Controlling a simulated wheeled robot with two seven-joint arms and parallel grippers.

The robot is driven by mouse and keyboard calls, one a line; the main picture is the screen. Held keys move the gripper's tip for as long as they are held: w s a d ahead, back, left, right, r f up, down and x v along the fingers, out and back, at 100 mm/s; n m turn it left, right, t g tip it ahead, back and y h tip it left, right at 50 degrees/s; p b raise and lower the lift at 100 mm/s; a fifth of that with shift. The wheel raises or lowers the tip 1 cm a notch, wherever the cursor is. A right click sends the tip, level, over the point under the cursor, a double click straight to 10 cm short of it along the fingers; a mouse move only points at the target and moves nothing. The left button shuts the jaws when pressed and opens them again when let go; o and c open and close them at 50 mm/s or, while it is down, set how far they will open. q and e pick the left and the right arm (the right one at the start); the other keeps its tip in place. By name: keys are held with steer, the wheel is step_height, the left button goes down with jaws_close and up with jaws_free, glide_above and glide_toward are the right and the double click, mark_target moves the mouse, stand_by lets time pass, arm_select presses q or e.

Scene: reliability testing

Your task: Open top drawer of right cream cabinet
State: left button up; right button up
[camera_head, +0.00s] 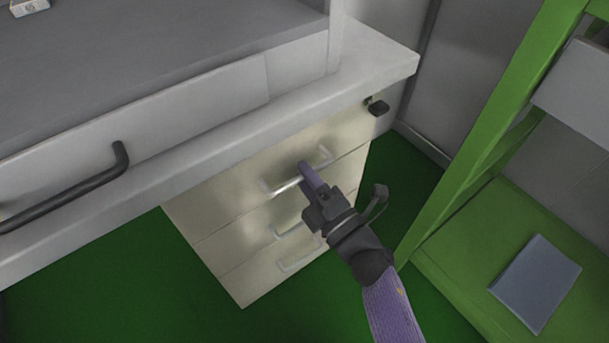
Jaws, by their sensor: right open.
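The cream cabinet (215,222) stands under the grey worktop, with several drawers stacked in its front. The top drawer (246,162) looks shut, flush with the front. Its pale bar handle (284,183) runs across the drawer face. My right gripper (309,174) is at this handle, its purple fingers overlapping the bar in the picture. It is open; I cannot tell whether the bar lies between the fingers or whether they touch it. The gripper hides part of the handle and parts of the lower drawers. My left gripper is not in view.
The worktop edge (222,137) overhangs the cabinet above my gripper. A dark lock or key (378,107) sticks out near the cabinet's top right. A green shelf frame (478,140) with a blue-grey book (535,283) stands at right. Green floor (140,275) is clear at left.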

steer(key=shift+w+a+r, duration=0.1)
steer(key=shift+w+a, duration=0.2)
steer(key=shift+w, duration=0.05)
jaws_close()
stand_by(0.8)
stand_by(0.4)
